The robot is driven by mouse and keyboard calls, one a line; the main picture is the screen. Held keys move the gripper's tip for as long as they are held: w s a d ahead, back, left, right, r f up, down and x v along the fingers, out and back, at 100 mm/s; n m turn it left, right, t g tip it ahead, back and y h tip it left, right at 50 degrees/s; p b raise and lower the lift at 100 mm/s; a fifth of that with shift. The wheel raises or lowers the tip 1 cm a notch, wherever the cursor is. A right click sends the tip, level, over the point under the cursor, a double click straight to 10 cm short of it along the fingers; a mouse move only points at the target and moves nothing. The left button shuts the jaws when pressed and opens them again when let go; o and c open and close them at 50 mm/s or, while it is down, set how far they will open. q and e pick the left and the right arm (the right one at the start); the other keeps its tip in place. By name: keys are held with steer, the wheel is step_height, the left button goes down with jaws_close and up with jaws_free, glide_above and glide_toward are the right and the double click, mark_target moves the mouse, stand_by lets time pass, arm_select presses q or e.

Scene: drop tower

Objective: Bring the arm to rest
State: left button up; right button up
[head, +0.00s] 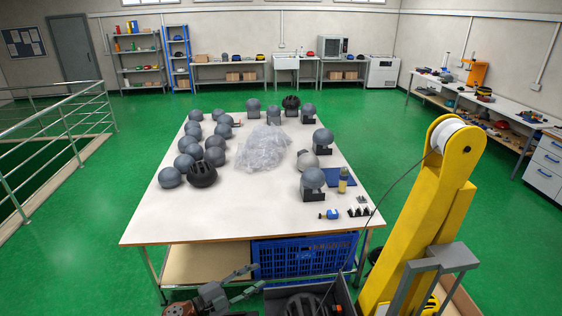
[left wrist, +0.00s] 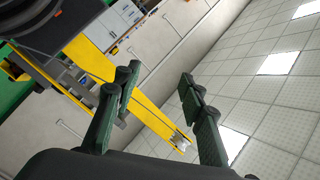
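My left gripper (head: 258,276) is low in the head view, in front of the table's near edge. Its two green fingers are spread apart with nothing between them. The left wrist view also shows the open, empty left gripper (left wrist: 159,74), with the yellow tower, wall and ceiling behind it. My right gripper is not in view. The white table (head: 230,215) carries grey balls, some on dark stands, and two black helmets (head: 202,174) (head: 291,102).
A yellow tower (head: 425,230) with a white pulley and cable stands close at the right. A blue crate (head: 305,256) is under the table. A clear plastic heap (head: 264,148) lies mid-table. Railings (head: 60,135) run at the left. Green floor is open on both sides.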

arm_select(q)
steer(key=a+f+n+t+y, duration=0.2)
steer(key=a+n+t+y, duration=0.5)
steer(key=a+n, duration=0.4)
steer(key=s+a+f+n+g+y, duration=0.5)
steer(key=s+a+f+n+y, duration=0.25)
steer(key=s+a+f, duration=0.3)
steer(key=s+a+f+n+g, duration=0.1)
steer(key=s+a+f+g, duration=0.15)
steer(key=s, duration=0.65)
steer(key=s+a+f+n+g, duration=0.1)
steer(key=s+f+g, duration=0.25)
steer(key=s, duration=0.55)
steer(key=s+a+f+n+g, duration=0.1)
steer(key=s+f+g, duration=0.25)
steer(key=s, duration=0.45)
steer(key=s+d+f+b, duration=0.1)
steer(key=s+f+b, duration=0.15)
steer(key=f, duration=1.55)
steer(key=s+f+b, duration=0.1)
steer(key=f+b, duration=0.2)
steer(key=f, duration=1.5)
steer(key=s+f+g+b, duration=0.2)
steer(key=s+f+b, duration=0.2)
steer(key=s+f, duration=1.5)
step_height(320, 180, down, 3)
steer(key=shift+f+m, duration=0.15)
steer(key=shift+m, duration=0.3)
